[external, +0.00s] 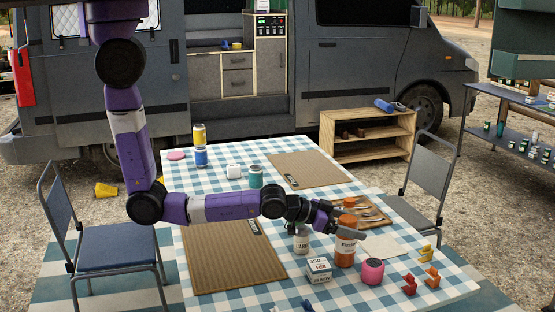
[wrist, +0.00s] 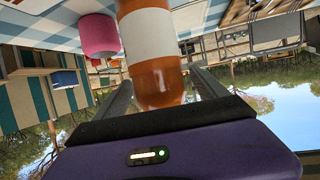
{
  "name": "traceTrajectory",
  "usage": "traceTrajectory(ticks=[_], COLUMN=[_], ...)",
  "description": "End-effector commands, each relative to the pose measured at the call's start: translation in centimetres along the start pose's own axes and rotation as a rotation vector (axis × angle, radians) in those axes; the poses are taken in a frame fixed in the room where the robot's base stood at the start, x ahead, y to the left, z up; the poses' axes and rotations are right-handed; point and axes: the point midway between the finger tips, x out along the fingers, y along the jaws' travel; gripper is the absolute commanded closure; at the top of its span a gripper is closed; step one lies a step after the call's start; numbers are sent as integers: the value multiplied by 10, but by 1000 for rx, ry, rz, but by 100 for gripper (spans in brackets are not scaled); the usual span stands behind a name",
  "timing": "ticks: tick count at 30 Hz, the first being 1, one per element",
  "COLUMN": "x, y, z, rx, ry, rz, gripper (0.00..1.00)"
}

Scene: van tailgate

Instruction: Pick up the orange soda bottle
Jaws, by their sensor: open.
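The orange soda bottle (external: 345,252) stands upright on the checked tablecloth, with an orange cap and a white label. My gripper (external: 350,216) is open at the height of the bottle's upper part, reaching in from the left. In the wrist view, which looks upside down, the bottle (wrist: 152,35) shows between the two grey fingers of my gripper (wrist: 160,84), with its label and rounded orange shoulder visible. I cannot tell whether either finger touches it. The fingers partly hide the bottle's top in the external view.
A pale can (external: 301,241) and a white box (external: 319,270) stand close left of the bottle. A pink round object (external: 372,271) is close at its front right, also in the wrist view (wrist: 98,35). A wooden cutlery tray (external: 374,212) lies behind. Red clips (external: 410,284) lie farther right.

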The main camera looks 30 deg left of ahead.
Motion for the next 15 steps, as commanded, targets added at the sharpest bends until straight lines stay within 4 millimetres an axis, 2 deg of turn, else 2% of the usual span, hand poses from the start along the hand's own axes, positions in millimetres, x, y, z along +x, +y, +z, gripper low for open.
traceTrajectory(ticks=[4,12,13,15], x=[14,17,17,17], y=[0,0,0,0], z=[-1,0,0,0], rx=[1,0,0,0], ry=[2,1,1,1], rz=[1,0,0,0], gripper=[18,18,20,34])
